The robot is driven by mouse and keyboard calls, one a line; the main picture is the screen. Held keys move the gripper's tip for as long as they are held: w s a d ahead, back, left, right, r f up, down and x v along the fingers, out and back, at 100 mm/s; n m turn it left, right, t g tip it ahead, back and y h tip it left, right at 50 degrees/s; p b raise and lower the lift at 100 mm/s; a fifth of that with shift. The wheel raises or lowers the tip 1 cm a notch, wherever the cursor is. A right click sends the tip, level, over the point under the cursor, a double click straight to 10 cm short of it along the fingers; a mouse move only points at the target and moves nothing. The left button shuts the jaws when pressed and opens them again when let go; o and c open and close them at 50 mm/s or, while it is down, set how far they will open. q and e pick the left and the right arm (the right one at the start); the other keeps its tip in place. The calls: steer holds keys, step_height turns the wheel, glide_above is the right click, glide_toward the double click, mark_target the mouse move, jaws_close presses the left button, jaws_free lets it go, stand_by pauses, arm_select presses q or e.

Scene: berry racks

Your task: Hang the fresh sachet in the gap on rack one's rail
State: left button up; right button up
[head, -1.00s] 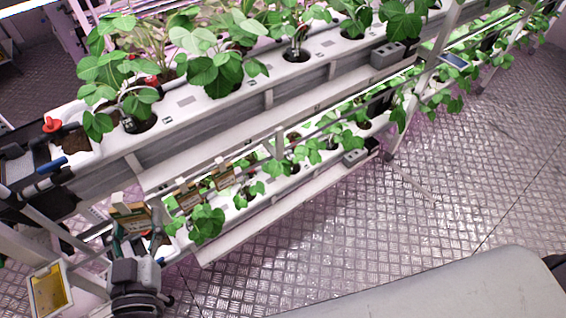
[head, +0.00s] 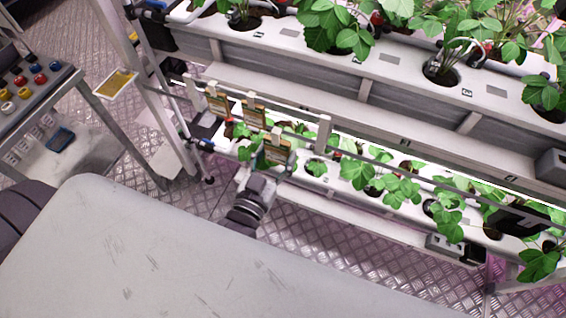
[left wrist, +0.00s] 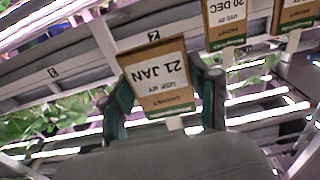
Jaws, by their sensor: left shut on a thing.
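The fresh sachet, a brown packet with a white label reading 21 JAN, shows in the left wrist view (left wrist: 160,80) and in the head view (head: 275,152). My left gripper (head: 264,163) is shut on it, its green fingers at either side of the packet in the left wrist view (left wrist: 166,92). The sachet is close to rack one's rail (head: 299,134); I cannot tell whether it touches the rail. Two hanging sachets (head: 217,101) (head: 253,115) are to its left in the head view; one reads 20 DEC (left wrist: 226,20). My right gripper is not in view.
Plants grow in a white upper trough (head: 390,70) above the rail and in a lower trough (head: 330,188). A post with a yellow-faced box (head: 117,84) and a button panel (head: 32,80) stand left. Metal floor (head: 330,235) lies in front.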

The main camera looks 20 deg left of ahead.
arm_select(q)
steer(key=shift+w+d+f, duration=0.15)
steer(key=shift+d+f, duration=0.05)
steer(key=shift+f, duration=0.35)
steer(key=shift+w+a, duration=0.15)
steer(key=shift+w, duration=0.5)
steer(key=shift+w+b, duration=0.35)
steer(key=shift+b, duration=0.05)
steer(key=w+b, duration=0.2)
steer(key=w, duration=0.4)
steer(key=shift+w+f+b, duration=0.35)
steer(key=shift+w, duration=0.05)
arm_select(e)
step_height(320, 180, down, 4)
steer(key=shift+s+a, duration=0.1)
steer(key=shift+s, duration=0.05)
arm_select(q)
steer(key=o, duration=0.9)
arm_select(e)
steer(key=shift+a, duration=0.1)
